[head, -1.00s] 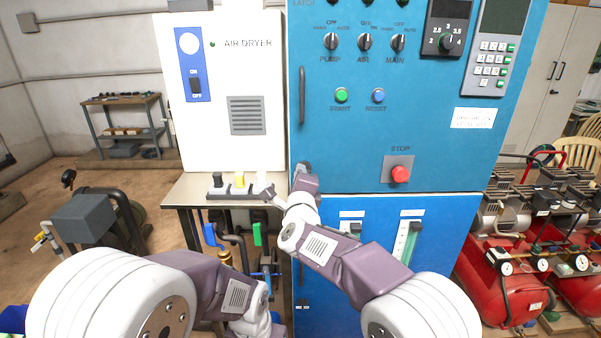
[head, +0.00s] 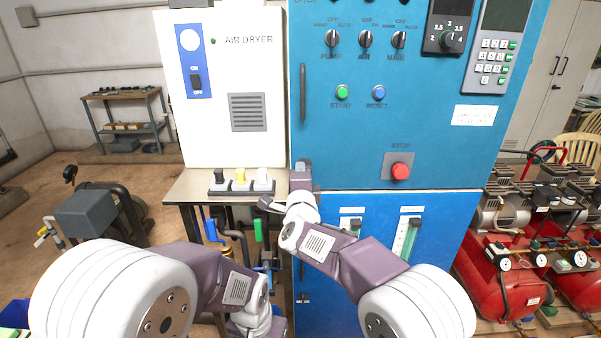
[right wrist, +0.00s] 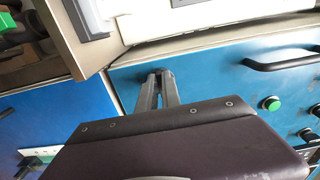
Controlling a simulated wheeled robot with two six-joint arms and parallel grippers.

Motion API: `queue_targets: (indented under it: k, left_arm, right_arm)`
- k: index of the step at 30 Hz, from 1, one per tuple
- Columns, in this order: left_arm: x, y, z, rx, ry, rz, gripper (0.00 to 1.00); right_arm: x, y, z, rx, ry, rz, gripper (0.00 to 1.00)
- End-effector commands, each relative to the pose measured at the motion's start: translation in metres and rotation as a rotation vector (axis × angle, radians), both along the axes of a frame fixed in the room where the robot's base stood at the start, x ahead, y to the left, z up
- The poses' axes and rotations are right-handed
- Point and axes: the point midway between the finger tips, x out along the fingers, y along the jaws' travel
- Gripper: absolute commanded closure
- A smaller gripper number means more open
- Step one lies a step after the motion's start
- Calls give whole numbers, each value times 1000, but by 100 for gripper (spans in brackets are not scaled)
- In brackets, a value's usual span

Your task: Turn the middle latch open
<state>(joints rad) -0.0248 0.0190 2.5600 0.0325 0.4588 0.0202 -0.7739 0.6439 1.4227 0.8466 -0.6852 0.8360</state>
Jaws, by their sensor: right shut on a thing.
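My right gripper (head: 302,166) is at the left edge of the blue cabinet (head: 430,165), low on the upper door and below its long handle. In the right wrist view its two fingers (right wrist: 157,85) are close together and point at the blue door near the seam. They are shut on a small dark part, which I take as the middle latch; the fingers hide nearly all of it, so its angle cannot be told. Another small latch (head: 303,299) shows on the lower door. My left arm comes in at the bottom, its gripper out of view.
A block of dark, yellow and white switches (head: 240,185) stands on a narrow table just left of my right gripper. The white air dryer (head: 262,140) rises behind it. The long door handle (head: 302,93) is above. Red compressors (head: 515,270) stand at the right.

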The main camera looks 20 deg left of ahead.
Motion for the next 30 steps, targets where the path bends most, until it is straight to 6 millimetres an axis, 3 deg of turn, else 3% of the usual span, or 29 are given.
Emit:
queue_targets:
  k: [5,6,8,20,30]
  left_arm:
    - [0,0,0,0,0,0,64]
    - [0,0,0,0,0,0,64]
    - [0,0,0,0,0,0,64]
    - [0,0,-5,0,0,0,64]
    - [0,0,-26,0,0,0,64]
  right_arm:
    - [0,0,-1,-2,0,0,100]
    - [0,0,-1,-2,0,0,81]
    - [0,0,-1,-2,0,0,70]
    - [-9,-2,-2,0,0,1,70]
    - [-73,-20,-2,0,0,3,70]
